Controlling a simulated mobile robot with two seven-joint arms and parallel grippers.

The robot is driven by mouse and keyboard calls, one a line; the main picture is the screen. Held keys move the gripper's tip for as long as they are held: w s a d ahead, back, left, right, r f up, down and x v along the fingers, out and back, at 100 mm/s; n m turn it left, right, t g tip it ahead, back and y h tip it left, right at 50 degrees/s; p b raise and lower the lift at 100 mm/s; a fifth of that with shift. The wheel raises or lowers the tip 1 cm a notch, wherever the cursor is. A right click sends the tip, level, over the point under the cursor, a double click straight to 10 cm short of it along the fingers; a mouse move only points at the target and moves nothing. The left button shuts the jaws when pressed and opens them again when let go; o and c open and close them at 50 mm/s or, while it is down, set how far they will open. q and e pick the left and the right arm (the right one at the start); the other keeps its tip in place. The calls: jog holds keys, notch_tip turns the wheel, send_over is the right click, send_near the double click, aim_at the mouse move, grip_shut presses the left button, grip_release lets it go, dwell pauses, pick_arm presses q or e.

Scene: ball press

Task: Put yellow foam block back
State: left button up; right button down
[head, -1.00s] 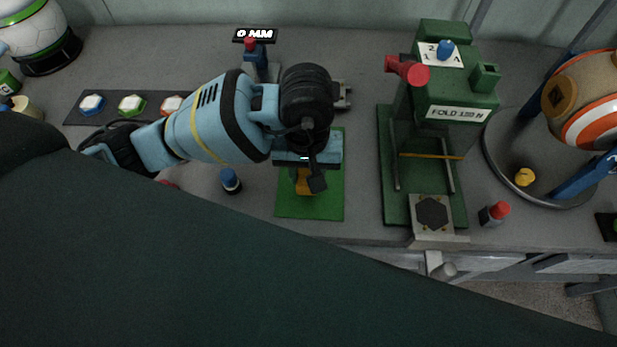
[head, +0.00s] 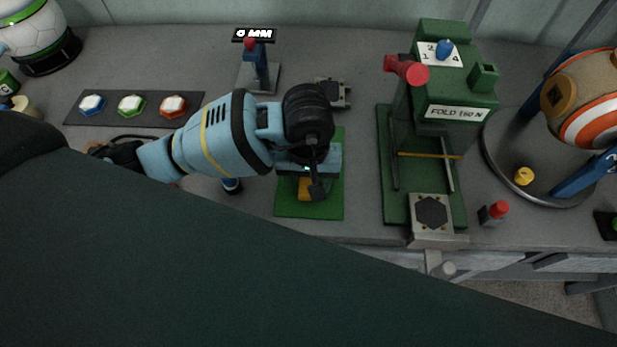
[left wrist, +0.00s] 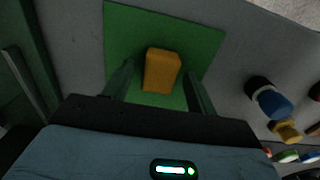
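The yellow foam block (left wrist: 161,70) is an orange-yellow block on the green mat (left wrist: 124,32). In the left wrist view it stands between the two fingers of my left gripper (left wrist: 160,88), with a gap on each side. The fingers are open. In the head view my left gripper (head: 309,186) is over the green mat (head: 335,200), and the block (head: 304,188) is partly hidden behind it. My right gripper is not in view.
The green press (head: 450,95) with a plate (head: 431,215) stands right of the mat. A blue-capped bottle (head: 231,186) is left of it, partly hidden by my arm. A blue gauge stand (head: 260,70) and a small plate (head: 333,92) stand behind.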

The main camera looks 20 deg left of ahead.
aim_at(309, 184)
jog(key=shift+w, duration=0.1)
pick_arm(q)
jog(key=shift+r, duration=0.45)
notch_tip(309, 184, up, 12)
jog(key=shift+f+p, duration=0.25)
jog(key=shift+p, duration=0.2)
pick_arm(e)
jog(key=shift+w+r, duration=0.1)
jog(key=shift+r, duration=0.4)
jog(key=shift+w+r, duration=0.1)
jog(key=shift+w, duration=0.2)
